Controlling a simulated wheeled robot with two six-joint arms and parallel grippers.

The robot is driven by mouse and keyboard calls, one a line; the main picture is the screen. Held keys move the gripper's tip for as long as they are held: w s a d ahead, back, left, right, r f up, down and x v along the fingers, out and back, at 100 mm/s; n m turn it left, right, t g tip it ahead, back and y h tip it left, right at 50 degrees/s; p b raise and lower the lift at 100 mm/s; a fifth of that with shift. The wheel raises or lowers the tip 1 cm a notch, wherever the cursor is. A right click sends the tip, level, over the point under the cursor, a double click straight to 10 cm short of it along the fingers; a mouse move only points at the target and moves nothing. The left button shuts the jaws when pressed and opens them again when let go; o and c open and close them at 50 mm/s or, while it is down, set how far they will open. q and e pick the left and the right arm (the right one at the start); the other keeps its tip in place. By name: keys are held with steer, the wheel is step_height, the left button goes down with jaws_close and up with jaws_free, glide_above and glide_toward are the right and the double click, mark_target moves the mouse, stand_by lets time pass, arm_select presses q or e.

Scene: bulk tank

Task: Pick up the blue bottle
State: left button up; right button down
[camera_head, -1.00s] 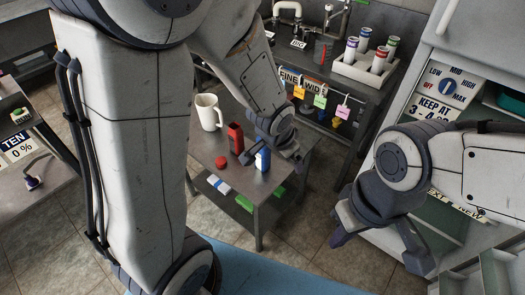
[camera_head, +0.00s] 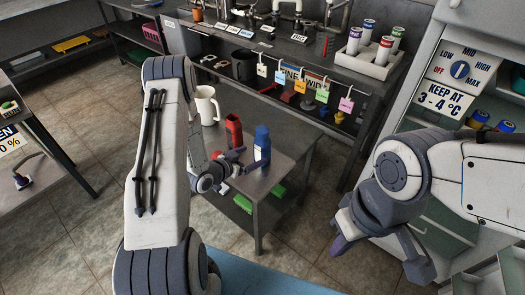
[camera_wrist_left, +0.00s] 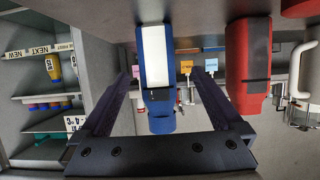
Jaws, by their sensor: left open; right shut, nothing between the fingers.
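The blue bottle (camera_head: 262,145) stands upright on the grey table, near its right side. My left gripper (camera_head: 242,161) is open and level with the table top, close to the bottle's left side. In the left wrist view, which is upside down, the blue bottle (camera_wrist_left: 155,60) with its white label shows between the two spread fingers (camera_wrist_left: 160,98). A gap shows on each side, so they do not grip it. My right gripper (camera_head: 379,256) hangs at the right, away from the table, shut and empty.
A red bottle (camera_head: 234,131) stands just left of the blue one, and it shows in the left wrist view (camera_wrist_left: 248,65). A white mug (camera_head: 206,105) is behind it. A counter with hanging coloured tags (camera_head: 322,96) and a white rack (camera_head: 366,68) stand behind the table (camera_head: 285,150).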

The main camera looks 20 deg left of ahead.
arm_select(q)
steer(key=x, duration=0.6)
steer(key=shift+w+d+f, duration=0.15)
steer(key=shift+w+d, duration=0.15)
steer(key=shift+d, duration=0.05)
steer(key=c, duration=1.5)
jaws_close()
